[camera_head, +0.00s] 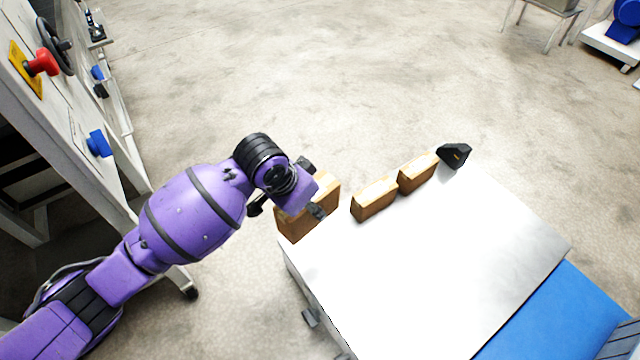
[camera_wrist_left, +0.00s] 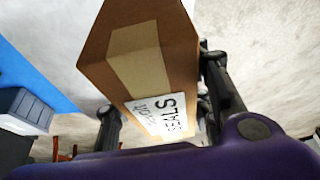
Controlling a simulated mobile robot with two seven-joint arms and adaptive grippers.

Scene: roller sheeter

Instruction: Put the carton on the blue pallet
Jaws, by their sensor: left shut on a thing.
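My left gripper (camera_head: 287,209) is shut on a brown carton (camera_head: 325,199) at the far left corner of a white-topped table. In the left wrist view, the carton (camera_wrist_left: 150,58) sits between the two fingers, with a tan tape strip and a white printed label. From the head view I cannot tell whether the carton touches the table. A flat blue surface (camera_head: 562,318), likely the blue pallet, lies beyond the table's right side, partly cut off by the frame. A blue surface (camera_wrist_left: 30,75) also shows at the left of the wrist view. My right gripper is not in view.
The white tabletop (camera_head: 430,260) is mostly clear. Two brown blocks (camera_head: 374,198) (camera_head: 418,173) and a black piece (camera_head: 455,155) line its far edge. A machine panel with a red knob (camera_head: 42,63) stands at left. Open concrete floor (camera_head: 320,80) lies behind.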

